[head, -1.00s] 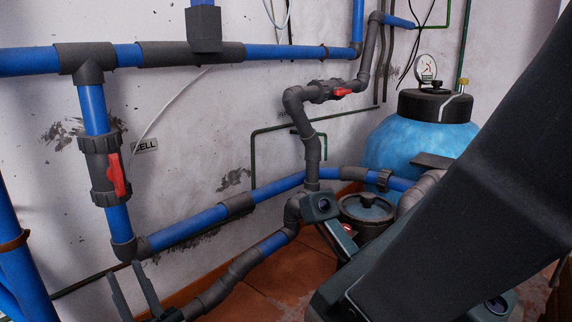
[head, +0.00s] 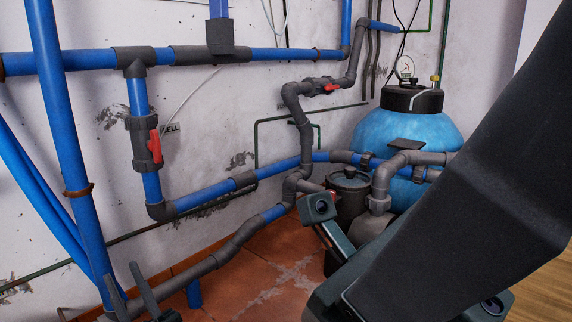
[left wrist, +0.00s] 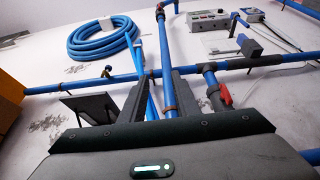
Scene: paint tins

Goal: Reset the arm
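My left gripper (head: 132,290) is at the lower left of the head view, with its two dark fingers apart and nothing between them. In the left wrist view its fingers (left wrist: 160,95) stand open, with blue pipes showing behind the gap. Whether the fingers touch any pipe cannot be told. A large dark link of my arm (head: 460,190) fills the right of the head view. My right gripper's fingers do not show.
A red-handled valve (head: 155,147) sits on the wall pipework. A blue tank (head: 372,132) with a gauge (head: 405,67) stands at the back right. Blue pipes (head: 62,130) run up the left side. Tiled floor (head: 270,270) shows below. A coiled blue hose (left wrist: 104,42) hangs on the wall.

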